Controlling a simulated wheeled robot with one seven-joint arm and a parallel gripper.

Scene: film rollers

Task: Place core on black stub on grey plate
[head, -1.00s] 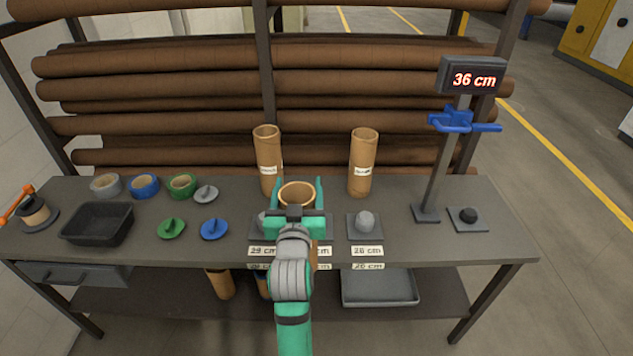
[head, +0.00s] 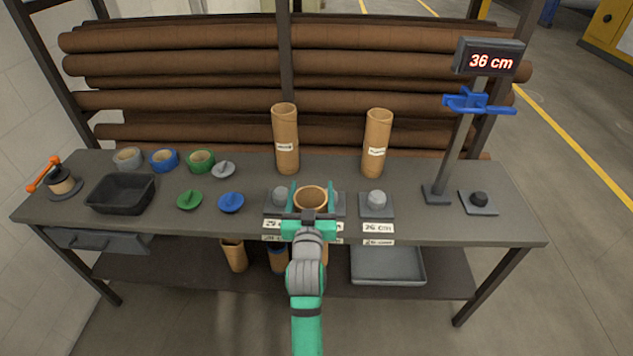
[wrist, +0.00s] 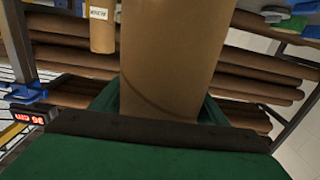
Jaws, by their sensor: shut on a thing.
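My gripper (head: 312,195) is shut on a brown cardboard core (head: 312,207), held upright at the front of the bench, in front of the middle stubs. In the wrist view the core (wrist: 175,60) fills the middle, between the green fingers. Its lower end is mostly hidden behind my gripper and arm in the head view. The black stub (head: 479,198) stands on its grey plate (head: 490,210) at the right end of the bench, bare and well to the right of my gripper.
The measuring post (head: 455,150), with a blue clamp (head: 470,101) and a display (head: 490,60) reading 36 cm, stands left of the black stub. Two upright cores (head: 286,150) (head: 376,155) stand behind. A grey stub (head: 377,198) lies between my gripper and the post.

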